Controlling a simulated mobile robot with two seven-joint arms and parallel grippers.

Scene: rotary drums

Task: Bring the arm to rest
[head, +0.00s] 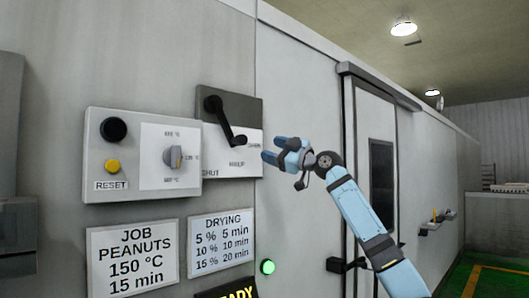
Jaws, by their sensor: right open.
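My right gripper (272,151) is open and empty. It is in the middle of the head view, with its fingertips pointing left beside the grey lever panel (215,108). The black lever (226,122) on that panel hangs down and to the right, its end knob just left of the fingertips. I cannot tell whether the gripper touches the panel or knob; a small gap seems to show. My blue right arm (362,215) comes in from the lower right. My left gripper is not in view.
A control box (142,183) carries a black button, a yellow reset button and a grey dial (173,157). Signs (133,257) and a lit green lamp (268,267) are below. A door (381,150) with a dark window stands behind my arm. Open floor (492,281) shows at right.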

